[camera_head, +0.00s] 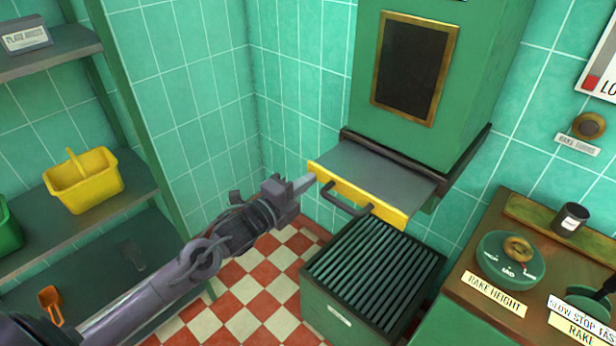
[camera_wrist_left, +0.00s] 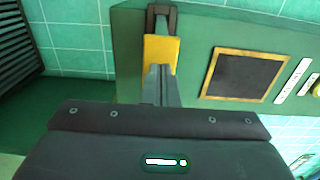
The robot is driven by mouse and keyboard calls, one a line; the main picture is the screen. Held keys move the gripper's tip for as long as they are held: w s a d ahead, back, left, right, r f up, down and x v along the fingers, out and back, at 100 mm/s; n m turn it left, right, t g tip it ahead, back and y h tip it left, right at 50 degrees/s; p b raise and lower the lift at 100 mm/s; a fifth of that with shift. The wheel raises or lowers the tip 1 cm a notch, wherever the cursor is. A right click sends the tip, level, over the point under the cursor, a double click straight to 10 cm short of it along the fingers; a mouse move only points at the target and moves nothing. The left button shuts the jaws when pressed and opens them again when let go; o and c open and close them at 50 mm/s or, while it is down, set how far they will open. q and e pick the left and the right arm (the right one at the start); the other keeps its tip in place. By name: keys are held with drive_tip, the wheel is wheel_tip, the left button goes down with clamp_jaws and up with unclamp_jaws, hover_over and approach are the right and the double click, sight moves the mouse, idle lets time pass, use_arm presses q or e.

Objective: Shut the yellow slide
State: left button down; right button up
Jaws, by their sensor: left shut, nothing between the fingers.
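The yellow slide has a yellow front (camera_head: 385,204) with a dark bar handle (camera_head: 345,200) and a grey plate behind it. It sticks out of the lower part of a tall green housing (camera_head: 400,75), so it stands open. My left gripper (camera_head: 306,183) is shut and empty, its tips close to the left end of the yellow front. In the left wrist view, the yellow front (camera_wrist_left: 161,50) shows just beyond the grey fingers (camera_wrist_left: 160,85). I cannot tell whether they touch it. My right gripper is not in view.
A green slatted box (camera_head: 365,270) stands below the slide. Shelves at the left hold a yellow basket (camera_head: 95,190). The red and white floor between is clear.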

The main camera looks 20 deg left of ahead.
sight(341, 154)
use_arm(q)
drive_tip(key=shift+w+d, duration=0.2)
drive_tip(key=shift+w, duration=0.25)
drive_tip(key=shift+w, duration=0.15)
drive_tip(key=shift+w+d, duration=0.15)
drive_tip(key=shift+w, duration=0.2)
drive_tip(key=b+x, duration=0.5)
drive_tip(key=x, duration=0.5)
drive_tip(key=shift+w+d+f, duration=0.1)
drive_tip(key=shift+w+d, duration=0.05)
drive_tip(key=shift+w, duration=0.35)
drive_tip(key=shift+r, duration=0.3)
drive_tip(key=shift+r, duration=0.1)
